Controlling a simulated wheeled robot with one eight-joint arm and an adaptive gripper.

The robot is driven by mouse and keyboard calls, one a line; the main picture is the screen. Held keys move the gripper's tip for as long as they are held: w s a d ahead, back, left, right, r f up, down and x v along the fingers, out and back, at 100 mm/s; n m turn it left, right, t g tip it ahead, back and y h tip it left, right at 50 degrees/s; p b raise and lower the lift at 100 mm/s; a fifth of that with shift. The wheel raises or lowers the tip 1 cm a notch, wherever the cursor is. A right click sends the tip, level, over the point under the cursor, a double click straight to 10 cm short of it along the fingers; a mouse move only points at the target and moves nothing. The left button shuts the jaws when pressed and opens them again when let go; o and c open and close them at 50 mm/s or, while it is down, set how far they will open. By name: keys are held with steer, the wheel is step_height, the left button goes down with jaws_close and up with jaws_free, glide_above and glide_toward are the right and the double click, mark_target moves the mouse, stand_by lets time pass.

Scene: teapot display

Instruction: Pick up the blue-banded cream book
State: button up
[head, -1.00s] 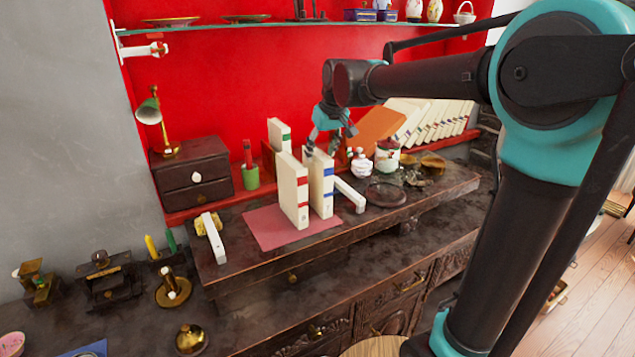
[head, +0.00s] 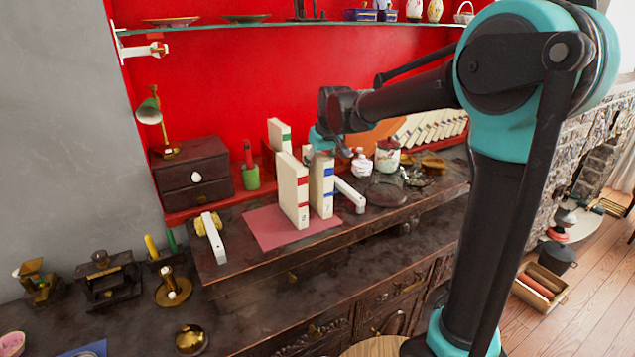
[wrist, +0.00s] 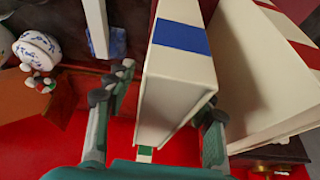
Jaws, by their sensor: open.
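The blue-banded cream book (head: 322,187) stands upright on a pink mat (head: 262,232), close to the right of a red-banded cream book (head: 293,190). In the wrist view, the blue-banded book (wrist: 180,85) lies between the two fingers of my gripper (wrist: 165,95), one finger on each side. The right finger is in the gap beside the red-banded book (wrist: 260,80). The fingers are open; I cannot tell whether either touches the book. In the head view, my gripper (head: 333,148) is at the book's top rear, partly hidden by my arm and the books.
A green-banded book (head: 279,134) stands behind. A white bar (head: 350,194) lies right of the blue-banded book, with jars (head: 387,155) beyond it. A dark drawer box (head: 190,175) and a green cup (head: 251,177) are at left. A glass shelf (head: 280,22) runs above.

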steer(key=shift+f, duration=0.25)
stand_by(0.3)
steer(key=shift+c, duration=0.2)
jaws_close()
stand_by(0.4)
